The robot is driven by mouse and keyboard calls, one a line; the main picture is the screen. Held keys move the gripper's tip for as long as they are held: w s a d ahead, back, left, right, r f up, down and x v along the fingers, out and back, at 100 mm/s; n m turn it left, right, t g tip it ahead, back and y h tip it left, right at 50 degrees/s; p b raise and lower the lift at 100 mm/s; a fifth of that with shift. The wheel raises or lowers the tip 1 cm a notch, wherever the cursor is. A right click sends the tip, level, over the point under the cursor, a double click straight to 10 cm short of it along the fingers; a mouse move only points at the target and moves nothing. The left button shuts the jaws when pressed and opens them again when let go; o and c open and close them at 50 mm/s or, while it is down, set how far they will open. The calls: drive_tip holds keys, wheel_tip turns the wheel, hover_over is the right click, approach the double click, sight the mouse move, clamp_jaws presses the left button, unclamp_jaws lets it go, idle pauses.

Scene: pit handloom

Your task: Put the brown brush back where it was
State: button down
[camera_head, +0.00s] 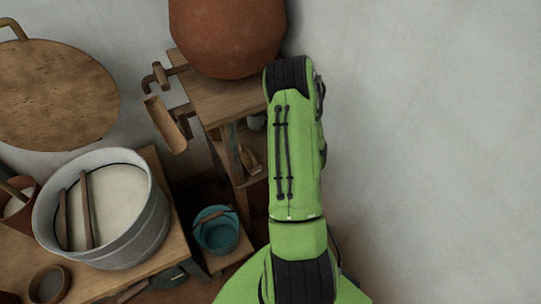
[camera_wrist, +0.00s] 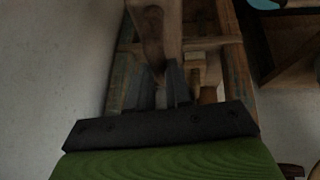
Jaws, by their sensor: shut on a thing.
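In the wrist view my gripper (camera_wrist: 162,82) is shut on a brown wooden piece (camera_wrist: 156,28), which I take to be the brown brush. The piece extends away from the dark fingers toward the top edge, where the picture cuts it off. Its bristles cannot be made out. Behind it is a wooden frame (camera_wrist: 232,50) with crossbars; I cannot tell whether the piece touches it. In the head view my green arm hides my gripper and the held piece. The arm covers the right side of a wooden stand (camera_head: 215,93).
A large clay pot (camera_head: 228,38) stands on the stand's top. Small wooden items (camera_head: 249,158) lie on its lower shelf. A teal bucket (camera_head: 215,230) is below. A metal tub (camera_head: 110,250) stands on a table at left. A bare wall (camera_head: 430,120) is close at right.

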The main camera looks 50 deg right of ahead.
drive_tip(key=shift+d+f, duration=0.15)
drive_tip(key=shift+d, duration=0.25)
drive_tip(key=shift+n, duration=0.3)
drive_tip(key=w+d+f+b, duration=0.1)
drive_tip(key=w+d, duration=0.2)
drive_tip(key=w, duration=0.2)
drive_tip(key=w+d+f+b, duration=0.1)
drive_tip(key=w+d, duration=0.2)
drive_tip(key=w, duration=0.2)
drive_tip(key=w+d+f+b, duration=0.1)
drive_tip(key=w+d, duration=0.2)
drive_tip(key=w, duration=0.2)
drive_tip(key=shift+w+d+f, duration=0.15)
drive_tip(key=shift+w+f, duration=0.05)
drive_tip(key=shift+w, duration=0.1)
drive_tip(key=c, duration=1.1)
unclamp_jaws()
drive_tip(key=shift+r, duration=0.1)
drive_tip(key=shift+o, duration=0.2)
drive_tip(key=p+v, duration=0.3)
drive_tip(key=v, duration=0.9)
drive_tip(key=shift+s, duration=0.15)
